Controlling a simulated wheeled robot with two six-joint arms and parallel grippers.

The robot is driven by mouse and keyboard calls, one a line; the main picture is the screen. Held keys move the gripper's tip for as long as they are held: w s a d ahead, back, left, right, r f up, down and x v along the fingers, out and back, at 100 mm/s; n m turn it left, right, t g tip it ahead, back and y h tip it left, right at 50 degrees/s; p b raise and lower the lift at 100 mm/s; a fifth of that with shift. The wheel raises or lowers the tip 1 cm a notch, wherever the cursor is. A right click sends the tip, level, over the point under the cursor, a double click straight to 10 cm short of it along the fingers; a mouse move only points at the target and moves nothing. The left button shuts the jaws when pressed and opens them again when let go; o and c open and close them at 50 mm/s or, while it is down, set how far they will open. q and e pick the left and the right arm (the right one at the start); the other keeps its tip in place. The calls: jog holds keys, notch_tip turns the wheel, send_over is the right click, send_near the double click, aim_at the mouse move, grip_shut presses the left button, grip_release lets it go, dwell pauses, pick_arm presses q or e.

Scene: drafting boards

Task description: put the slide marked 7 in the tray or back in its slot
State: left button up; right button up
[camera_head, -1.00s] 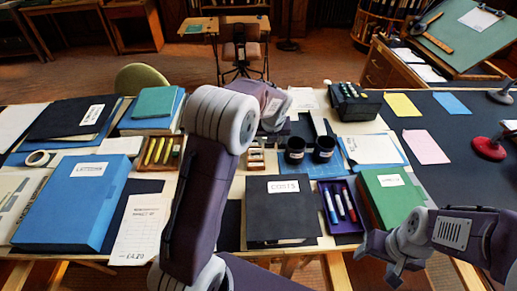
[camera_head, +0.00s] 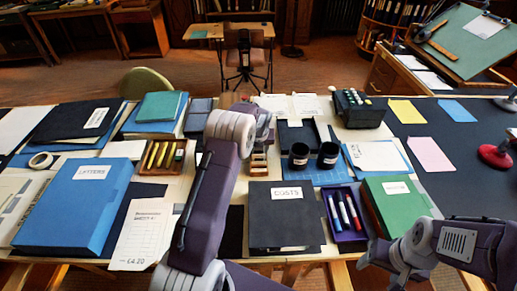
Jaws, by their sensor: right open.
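I cannot make out a slide marked 7. A small wooden rack (camera_head: 258,164) with pale pieces stands at the table's middle, partly hidden by my left arm. A black box (camera_head: 358,113) with a row of pale and green pieces on top stands at the back right. A purple tray (camera_head: 349,235) holds a few markers. My left arm reaches over the table's middle; its end (camera_head: 264,120) is near the rack, and its fingers are hidden. My right gripper (camera_head: 388,275) is open and empty at the front edge, below the green box file (camera_head: 390,200).
A black COSTS file (camera_head: 282,228) and a blue LETTERS file (camera_head: 72,205) lie in front. A wooden tray (camera_head: 160,170) holds yellow pens. The dark board (camera_head: 465,185) at right has clear room.

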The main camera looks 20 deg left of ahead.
pick_arm(q)
jog(key=shift+s+f, duration=0.1)
jog(key=shift+f, duration=0.15)
jog(key=shift+s+d+f, duration=0.1)
jog(key=shift+s+f, duration=0.05)
jog(key=shift+f, duration=0.05)
jog(key=o, duration=1.3)
jog(key=shift+s+f, duration=0.1)
jog(key=shift+r, duration=0.45)
jog(key=p+v, duration=0.1)
jog(key=v, duration=1.1)
jog(key=shift+w+r, duration=0.2)
jog(key=shift+w, duration=0.05)
